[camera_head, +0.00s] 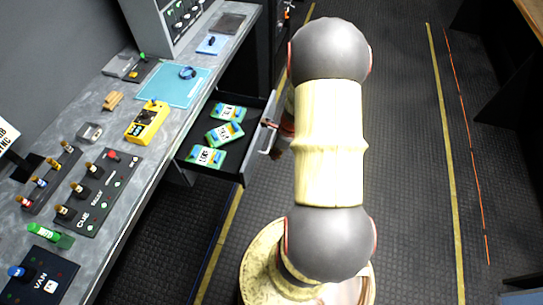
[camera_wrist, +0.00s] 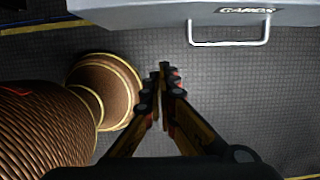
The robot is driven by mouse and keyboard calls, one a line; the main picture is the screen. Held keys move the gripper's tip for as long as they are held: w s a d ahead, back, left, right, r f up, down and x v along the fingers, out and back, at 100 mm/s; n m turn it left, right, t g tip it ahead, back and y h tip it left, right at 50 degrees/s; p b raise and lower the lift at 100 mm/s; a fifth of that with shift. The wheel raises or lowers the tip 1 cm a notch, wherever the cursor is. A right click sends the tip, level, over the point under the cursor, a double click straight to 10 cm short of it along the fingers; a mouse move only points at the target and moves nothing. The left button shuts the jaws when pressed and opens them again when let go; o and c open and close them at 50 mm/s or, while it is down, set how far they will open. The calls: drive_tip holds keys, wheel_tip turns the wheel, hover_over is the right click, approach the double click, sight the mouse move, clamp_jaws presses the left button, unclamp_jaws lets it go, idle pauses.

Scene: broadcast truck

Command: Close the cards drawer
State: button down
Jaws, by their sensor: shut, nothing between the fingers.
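The cards drawer (camera_head: 243,172) is pulled out from under the counter in the head view, with several green cards (camera_head: 225,134) lying in it. Its grey front, labelled CARDS (camera_wrist: 249,10), spans the top of the wrist view. A pale bar handle (camera_wrist: 229,43) sticks out from that front; it also shows in the head view (camera_head: 266,137). My gripper (camera_wrist: 163,68) is shut and empty, pointing at the drawer front, left of the handle and apart from it in the wrist picture. In the head view my arm hides most of the gripper.
The counter (camera_head: 178,120) above the drawer carries a yellow box (camera_head: 147,122), a blue mat (camera_head: 173,84) and control panels (camera_head: 98,190). The dark floor (camera_head: 400,150) to the right is clear. My own base and arm fill the left of the wrist view.

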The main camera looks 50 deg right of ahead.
sight(195, 148)
drive_tip(key=w+a+f+b, duration=0.2)
drive_tip(key=w+f+b, duration=0.1)
drive_tip(key=w+f, duration=0.2)
drive_tip(key=shift+b+x, duration=0.3)
drive_tip(key=shift+x, duration=0.9)
drive_tip(key=w+a+p, duration=0.3)
drive_tip(key=w+p, duration=0.2)
drive_tip(key=w, duration=0.4)
drive_tip(key=w+a+p, duration=0.4)
drive_tip(key=w, duration=0.5)
drive_tip(key=w+a+p, duration=0.4)
drive_tip(key=w+p, duration=0.1)
drive_tip(key=w, duration=0.4)
drive_tip(key=shift+a+p, duration=0.15)
drive_tip(key=shift+p, duration=0.2)
drive_tip(key=shift+w, duration=0.15)
